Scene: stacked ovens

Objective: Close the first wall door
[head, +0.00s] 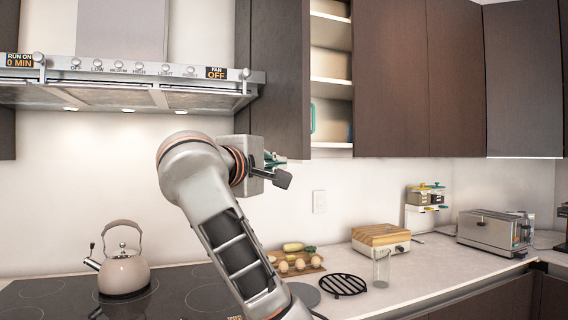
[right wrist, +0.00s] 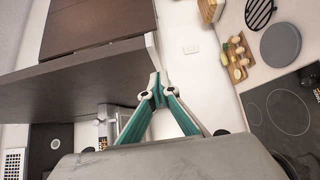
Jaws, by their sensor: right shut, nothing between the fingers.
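The first wall door (head: 280,75) is a dark brown cabinet door standing open, swung out to the left of its cabinet. The cabinet's pale shelves (head: 330,85) show beside it. My right gripper (head: 272,164) is just under the door's lower edge in the head view, partly hidden behind its own wrist. In the right wrist view its teal fingers (right wrist: 157,88) are shut and empty, with the tips close to the edge of the brown door (right wrist: 85,90). I cannot tell whether they touch it. My left gripper is not in view.
A range hood (head: 130,85) hangs left of the door. Closed brown wall doors (head: 405,80) are to the right. Below are a kettle (head: 124,272) on the cooktop, eggs on a board (head: 315,268), a bread box (head: 381,239) and a toaster (head: 492,232). The wall under the cabinets is clear.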

